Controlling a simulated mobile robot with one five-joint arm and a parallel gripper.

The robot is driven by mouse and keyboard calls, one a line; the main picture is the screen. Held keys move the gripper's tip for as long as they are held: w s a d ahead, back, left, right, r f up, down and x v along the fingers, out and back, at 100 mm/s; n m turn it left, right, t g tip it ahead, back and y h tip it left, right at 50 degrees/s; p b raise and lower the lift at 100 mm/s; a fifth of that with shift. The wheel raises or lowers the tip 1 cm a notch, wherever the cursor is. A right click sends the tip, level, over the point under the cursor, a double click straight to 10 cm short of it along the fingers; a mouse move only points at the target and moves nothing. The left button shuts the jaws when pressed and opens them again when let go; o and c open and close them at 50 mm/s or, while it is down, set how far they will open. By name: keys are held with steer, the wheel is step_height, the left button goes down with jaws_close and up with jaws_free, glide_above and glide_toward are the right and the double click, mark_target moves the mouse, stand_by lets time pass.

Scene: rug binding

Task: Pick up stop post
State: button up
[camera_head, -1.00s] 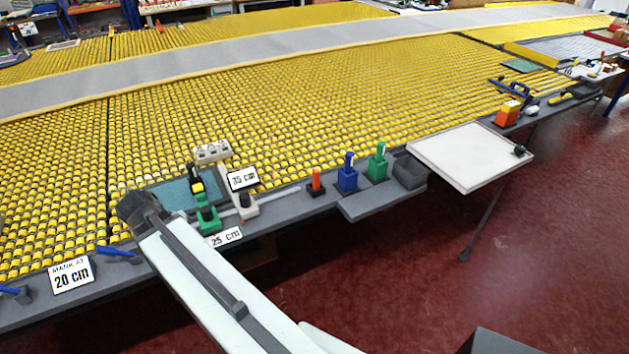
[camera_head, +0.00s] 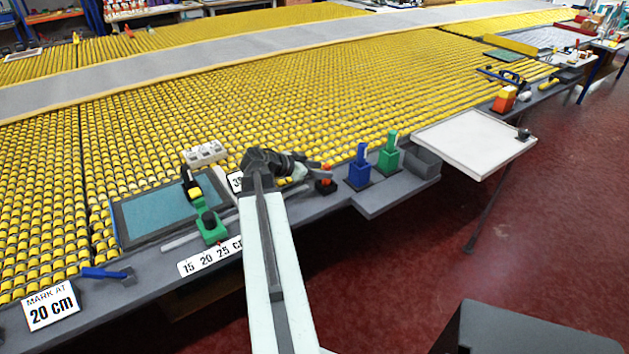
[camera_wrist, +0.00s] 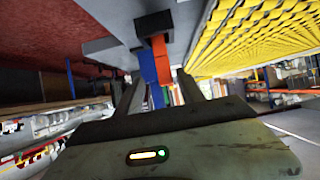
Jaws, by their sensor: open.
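A small orange-red post (camera_head: 325,174), which appears to be the stop post, stands upright on a dark base on the grey ledge along the roller table. In the wrist view the post (camera_wrist: 159,48) shows ahead with its dark base toward the top of the picture, roughly in line with the gap between my fingers. My gripper (camera_head: 312,172) is just left of the post in the head view and partly overlaps it. Its fingers (camera_wrist: 160,90) are apart with nothing clearly held. I cannot tell whether a finger touches the post.
A blue post (camera_head: 359,170) and a green post (camera_head: 389,155) stand close to the right, then a grey bin (camera_head: 422,163) and a white tray (camera_head: 470,138).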

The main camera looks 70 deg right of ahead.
mark_target(332, 180)
steer(key=shift+s+d+f+b, duration=0.3)
steer(key=shift+d+f+b, duration=0.4)
steer(key=shift+d, duration=0.2)
steer(key=b+x, duration=0.2)
steer(key=x, duration=0.2)
steer(key=shift+w+d+f+b, duration=0.15)
steer(key=shift+f+b, duration=0.25)
steer(key=shift+f, duration=0.05)
steer(key=shift+d, duration=0.25)
jaws_close()
